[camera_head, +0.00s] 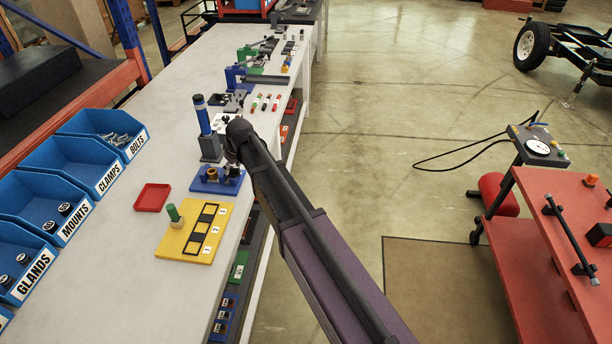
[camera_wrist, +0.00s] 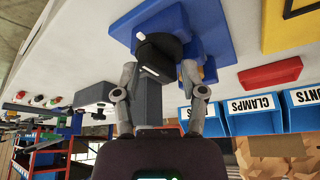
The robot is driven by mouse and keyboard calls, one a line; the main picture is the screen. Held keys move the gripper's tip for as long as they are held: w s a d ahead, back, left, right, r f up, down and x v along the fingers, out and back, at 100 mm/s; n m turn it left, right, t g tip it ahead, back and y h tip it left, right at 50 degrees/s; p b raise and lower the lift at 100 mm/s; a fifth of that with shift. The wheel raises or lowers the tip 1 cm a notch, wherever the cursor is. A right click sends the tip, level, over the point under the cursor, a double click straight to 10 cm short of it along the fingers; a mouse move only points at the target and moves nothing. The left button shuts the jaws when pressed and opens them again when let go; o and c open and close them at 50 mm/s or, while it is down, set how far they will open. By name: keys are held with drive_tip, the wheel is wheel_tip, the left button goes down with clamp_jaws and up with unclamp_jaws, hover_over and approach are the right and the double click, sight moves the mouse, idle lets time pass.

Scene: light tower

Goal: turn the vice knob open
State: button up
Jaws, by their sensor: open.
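A black round knob (camera_wrist: 160,50) with a white mark sits on a blue vice-like fixture (camera_wrist: 205,25) in the wrist view. The fixture also shows on the bench in the head view (camera_head: 205,185), with a brass-coloured part on it. My gripper (camera_wrist: 160,70) is open, its two grey fingers on either side of the knob. I cannot tell whether the fingertips touch it. In the head view my gripper (camera_head: 234,164) is over the right side of the fixture, and my wrist hides the knob there.
A grey block with a blue upright cylinder (camera_head: 203,116) stands just behind the fixture. A red tray (camera_head: 152,197) and a yellow numbered board (camera_head: 186,247) lie in front of it. Blue labelled bins (camera_head: 100,170) line the left. The bench edge is close on the right.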

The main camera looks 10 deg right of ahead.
drive_tip(key=shift+m+t+h, duration=0.4)
drive_tip(key=shift+m+h, duration=0.5)
drive_tip(key=shift+m, duration=1.6)
drive_tip(key=shift+s+r+p, duration=0.1)
drive_tip(key=shift+r+p, duration=0.2)
drive_tip(key=p+v, duration=1.3)
drive_tip(key=v, duration=0.1)
drive_tip(key=s+d+f+m+g+h, duration=0.1)
drive_tip(key=s+d+f+m+g, duration=0.1)
drive_tip(key=s+d, duration=1.3)
drive_tip(key=d+g+b, duration=0.1)
drive_tip(key=d, duration=0.2)
drive_tip(key=shift+s+d+g, duration=0.3)
drive_tip(key=shift+s, duration=0.05)
drive_tip(key=shift+f, duration=0.1)
